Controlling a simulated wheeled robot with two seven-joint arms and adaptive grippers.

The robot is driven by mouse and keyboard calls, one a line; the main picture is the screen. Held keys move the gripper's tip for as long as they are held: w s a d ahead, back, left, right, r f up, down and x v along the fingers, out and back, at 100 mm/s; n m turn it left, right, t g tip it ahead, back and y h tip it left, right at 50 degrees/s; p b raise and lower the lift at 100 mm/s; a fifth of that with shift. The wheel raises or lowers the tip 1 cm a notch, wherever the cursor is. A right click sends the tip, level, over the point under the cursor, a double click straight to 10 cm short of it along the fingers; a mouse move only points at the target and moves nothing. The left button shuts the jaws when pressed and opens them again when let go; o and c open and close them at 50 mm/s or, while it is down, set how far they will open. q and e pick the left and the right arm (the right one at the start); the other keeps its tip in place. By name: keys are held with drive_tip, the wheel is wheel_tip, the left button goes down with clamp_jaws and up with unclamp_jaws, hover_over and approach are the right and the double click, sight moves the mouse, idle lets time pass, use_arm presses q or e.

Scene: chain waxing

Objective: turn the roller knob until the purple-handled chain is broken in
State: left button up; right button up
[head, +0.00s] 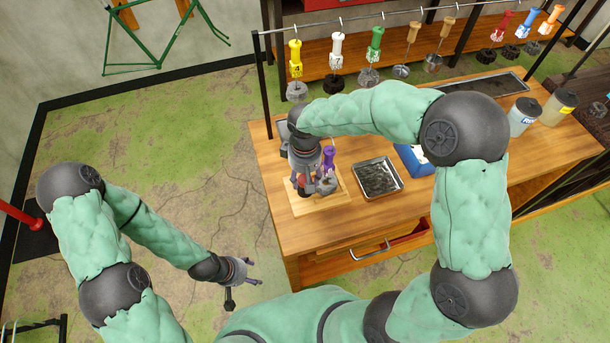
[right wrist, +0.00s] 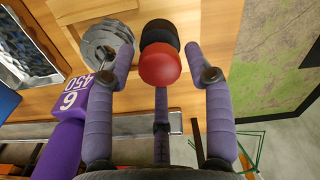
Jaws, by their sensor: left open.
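The purple handle (head: 328,156) stands beside my right gripper (head: 308,180) over the wooden board on the bench. In the right wrist view the handle (right wrist: 72,115) shows "450" and "6" at the left. A round grey metal piece (right wrist: 105,42) lies near it, just beyond the left finger. A red knob (right wrist: 160,66) with a black part behind it sits between the spread fingers of my right gripper (right wrist: 163,68), with a gap on both sides. My left gripper (head: 243,289) is open and empty over the floor, left of the bench.
A metal tray (head: 401,177) and a blue container (head: 408,163) stand right of the board (head: 300,207). A rail above the bench's back carries several coloured handles with chains, including a yellow one (head: 295,56). Two bottles (head: 523,115) stand at the right.

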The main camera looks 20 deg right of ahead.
sight(305, 178)
idle(0.3)
wheel_tip(305, 178, up, 12)
idle(0.6)
idle(0.3)
